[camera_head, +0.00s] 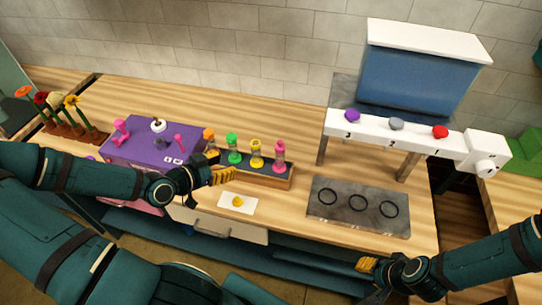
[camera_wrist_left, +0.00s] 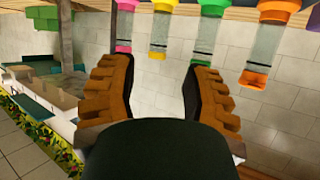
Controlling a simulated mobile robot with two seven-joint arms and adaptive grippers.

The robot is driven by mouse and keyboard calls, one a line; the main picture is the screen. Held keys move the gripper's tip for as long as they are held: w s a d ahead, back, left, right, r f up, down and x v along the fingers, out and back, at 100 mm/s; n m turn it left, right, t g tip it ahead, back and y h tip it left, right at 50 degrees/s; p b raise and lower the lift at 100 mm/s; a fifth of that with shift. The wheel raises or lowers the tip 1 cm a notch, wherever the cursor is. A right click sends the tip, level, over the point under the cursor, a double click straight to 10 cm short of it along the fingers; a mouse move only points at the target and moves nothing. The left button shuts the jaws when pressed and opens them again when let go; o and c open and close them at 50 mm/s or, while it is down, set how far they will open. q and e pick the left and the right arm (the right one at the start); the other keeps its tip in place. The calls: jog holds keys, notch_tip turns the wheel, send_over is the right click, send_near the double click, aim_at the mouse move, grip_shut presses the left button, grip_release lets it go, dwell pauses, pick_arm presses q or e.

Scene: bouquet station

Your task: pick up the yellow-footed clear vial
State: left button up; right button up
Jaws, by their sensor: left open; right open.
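The yellow-footed clear vial (camera_head: 255,156) stands upright in the row on the dark-topped wooden rack (camera_head: 284,184), between the green and pink vials. In the left wrist view, which looks upside down, it (camera_wrist_left: 161,30) shows near the top, beyond the fingers and between them. My left gripper (camera_head: 228,174) is open and empty, in front of the rack's left part, left of the yellow vial. Its two orange-brown fingers (camera_wrist_left: 160,95) stand wide apart in the wrist view. My right gripper (camera_head: 367,265) is open and empty at the counter's front edge, lower right.
An orange vial (camera_head: 209,136), a green vial (camera_head: 233,145) and a pink vial (camera_head: 279,155) share the rack. A white card (camera_head: 223,203) with a yellow piece lies in front. A purple box (camera_head: 136,155) stands left. A metal plate (camera_head: 336,213) with three rings lies right, before a blue tank (camera_head: 415,80).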

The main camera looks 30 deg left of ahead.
aim_at(256, 153)
pick_arm(q)
jog(key=b+x, duration=0.2)
jog(key=x, duration=0.5)
jog(key=shift+x, duration=3.3)
jog(key=shift+s+r, duration=0.1)
grip_shut()
